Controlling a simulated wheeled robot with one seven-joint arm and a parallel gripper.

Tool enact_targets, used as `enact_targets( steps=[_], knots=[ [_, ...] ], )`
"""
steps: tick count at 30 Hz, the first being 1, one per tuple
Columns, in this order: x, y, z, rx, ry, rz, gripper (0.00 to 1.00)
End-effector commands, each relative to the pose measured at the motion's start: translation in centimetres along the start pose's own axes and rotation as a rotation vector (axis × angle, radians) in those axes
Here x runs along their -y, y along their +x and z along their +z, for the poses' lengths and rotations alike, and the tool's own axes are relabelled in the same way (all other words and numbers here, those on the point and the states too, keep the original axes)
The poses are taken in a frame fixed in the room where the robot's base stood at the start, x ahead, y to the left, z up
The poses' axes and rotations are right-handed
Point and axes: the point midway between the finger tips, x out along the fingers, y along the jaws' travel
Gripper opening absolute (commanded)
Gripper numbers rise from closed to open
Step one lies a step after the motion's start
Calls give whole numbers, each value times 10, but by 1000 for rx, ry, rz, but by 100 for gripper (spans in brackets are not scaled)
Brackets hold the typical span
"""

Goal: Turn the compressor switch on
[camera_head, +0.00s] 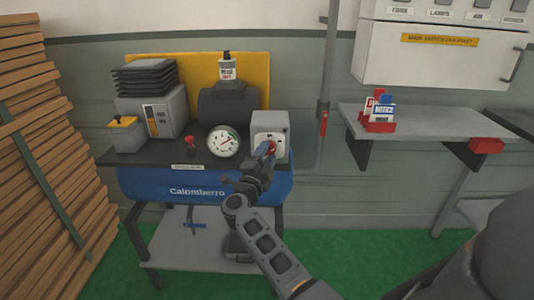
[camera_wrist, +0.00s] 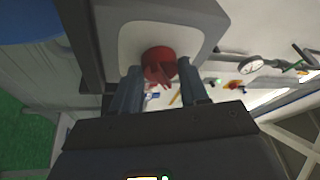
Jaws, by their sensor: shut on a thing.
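The compressor (camera_head: 150,187) has a blue tank marked "Calomberro" and stands against the wall in the head view. A light grey switch box (camera_head: 281,125) is mounted at its right end. Its red switch knob (camera_head: 272,146) is partly hidden by my gripper (camera_head: 266,151). In the wrist view, the round red knob (camera_wrist: 158,63) sits on the pale box face (camera_wrist: 130,45). My gripper's fingers (camera_wrist: 157,84) are on both sides of the knob, shut on it. Whether the switch is on or off I cannot tell.
A round gauge (camera_head: 223,142) and a small red valve (camera_head: 191,143) are left of the switch box. A pipe with a red handle (camera_head: 323,124) runs up the wall to its right. A grey shelf (camera_head: 425,122) is farther right; stacked planks (camera_head: 40,160) stand left.

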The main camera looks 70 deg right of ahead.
Motion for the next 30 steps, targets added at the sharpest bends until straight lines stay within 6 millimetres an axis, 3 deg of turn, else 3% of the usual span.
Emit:
enact_targets(
  steps=[9, 24, 25, 30],
  knots=[
    [2, 0, 0, -7, 101, 40, 14],
    [1, 0, 0, -9, 117, 46, 14],
    [1, 0, 0, -9, 117, 46, 46],
    [1, 0, 0, -9, 116, 46, 62]
  ],
)
